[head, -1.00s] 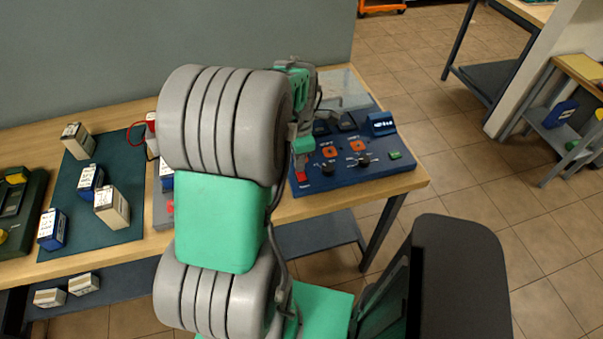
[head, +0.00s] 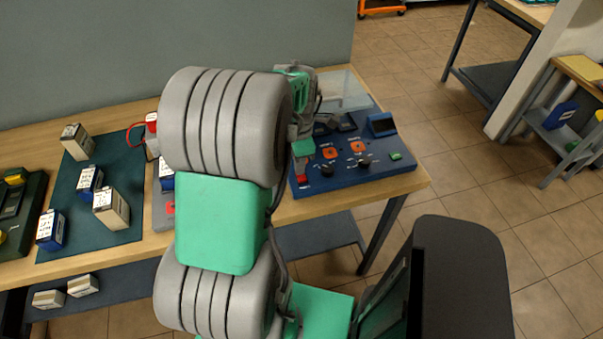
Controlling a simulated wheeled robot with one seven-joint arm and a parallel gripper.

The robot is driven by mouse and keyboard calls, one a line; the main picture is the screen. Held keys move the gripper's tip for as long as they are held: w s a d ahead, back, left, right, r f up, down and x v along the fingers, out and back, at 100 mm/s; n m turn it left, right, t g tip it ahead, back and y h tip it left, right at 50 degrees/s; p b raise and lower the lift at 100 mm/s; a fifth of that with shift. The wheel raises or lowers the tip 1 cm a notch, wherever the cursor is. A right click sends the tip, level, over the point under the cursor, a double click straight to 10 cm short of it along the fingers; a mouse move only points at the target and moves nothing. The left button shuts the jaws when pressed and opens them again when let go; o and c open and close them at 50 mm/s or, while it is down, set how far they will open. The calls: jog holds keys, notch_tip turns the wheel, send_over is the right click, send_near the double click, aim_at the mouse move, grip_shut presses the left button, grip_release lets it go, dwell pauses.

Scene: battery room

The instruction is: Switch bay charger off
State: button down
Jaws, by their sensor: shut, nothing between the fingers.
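The blue charger panel (head: 345,178) sits at the right end of the wooden bench, with black knobs, orange-framed switches and a green button (head: 396,156) on its top. Its small raised display (head: 381,124) is dark. A red button (head: 302,181) is at the panel's front left corner. My gripper (head: 303,167) is shut and points down just above or on the red button; I cannot tell whether they touch. My arm hides part of the panel's left side.
Several blue and cream battery packs, one a cream pack (head: 111,207), stand on a dark green mat (head: 132,226) at left. A dark green device (head: 22,215) is at the far left. A clear plate (head: 343,90) lies behind the panel.

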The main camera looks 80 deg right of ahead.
notch_tip(320, 180, up, 7)
jog(key=p, duration=0.4)
jog(key=shift+f, duration=0.2)
jog(key=w+a+r+m+t+h, duration=0.1)
jog(key=w+a+r, duration=0.3)
jog(key=w+a, duration=0.6)
jog(key=w+a+r+m+t+h, duration=0.15)
jog(key=w+a+r, duration=0.35)
jog(key=w, duration=0.8)
jog(key=w+a+r+m+t+y, duration=0.1)
jog(key=a+m, duration=0.1)
jog(key=a, duration=1.1)
jog(key=w+a+r+m+t+y, duration=0.1)
jog(key=w+a, duration=0.1)
jog(key=a, duration=1)
jog(key=shift+w+a+r+m, duration=0.15)
jog(key=shift+a+r+m, duration=0.2)
jog(key=shift+a, duration=0.05)
jog(key=c, duration=2.2)
grip_release()
jog(key=shift+y, duration=0.25)
